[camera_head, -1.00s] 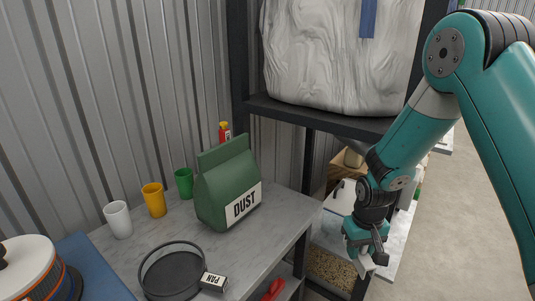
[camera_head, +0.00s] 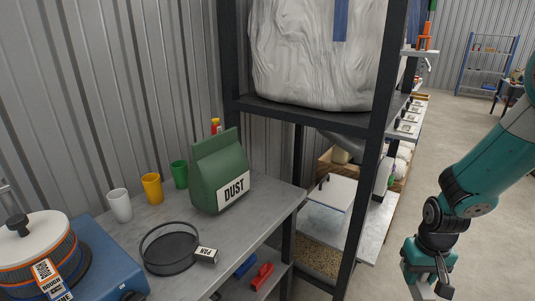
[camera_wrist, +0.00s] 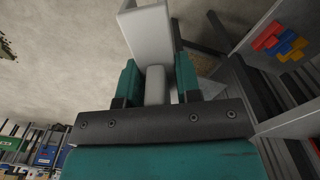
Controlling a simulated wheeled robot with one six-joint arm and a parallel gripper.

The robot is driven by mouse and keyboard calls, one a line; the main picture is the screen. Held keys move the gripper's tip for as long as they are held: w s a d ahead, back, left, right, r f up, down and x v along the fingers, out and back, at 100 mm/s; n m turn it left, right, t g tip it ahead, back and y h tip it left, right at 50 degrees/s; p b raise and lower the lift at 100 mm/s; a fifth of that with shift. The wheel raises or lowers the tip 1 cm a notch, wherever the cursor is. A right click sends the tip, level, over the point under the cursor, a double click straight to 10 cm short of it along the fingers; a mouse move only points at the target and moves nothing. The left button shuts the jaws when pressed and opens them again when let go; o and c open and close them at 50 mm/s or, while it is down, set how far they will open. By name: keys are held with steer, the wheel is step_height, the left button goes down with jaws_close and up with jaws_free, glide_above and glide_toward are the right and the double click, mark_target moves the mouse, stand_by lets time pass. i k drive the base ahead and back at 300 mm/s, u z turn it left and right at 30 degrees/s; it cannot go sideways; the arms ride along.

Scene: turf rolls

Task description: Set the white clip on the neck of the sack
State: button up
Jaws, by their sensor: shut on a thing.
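My gripper (camera_head: 428,286) is at the lower right in the head view, over open floor and to the right of the rack. In the wrist view it is shut on the white clip (camera_wrist: 148,36), which sticks out beyond the teal fingers. The clip shows only in part at the lower edge of the head view (camera_head: 416,291). A big, wrinkled white sack (camera_head: 300,60) with a blue strap sits in the dark rack. A grey tapering piece (camera_head: 345,146) shows under the rack's shelf; I cannot tell if it is the sack's neck. My gripper is well apart from both.
A green DUST bag (camera_head: 218,170), three cups, a black sieve (camera_head: 168,248) and a blue machine (camera_head: 105,262) are at the left bench. The dark rack post (camera_head: 377,150) stands between sack and arm. A clear-sided bin (camera_head: 328,210) stands low behind it. Floor at right is free.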

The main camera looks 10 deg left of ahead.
mark_target(216, 145)
steer(key=u, duration=0.8)
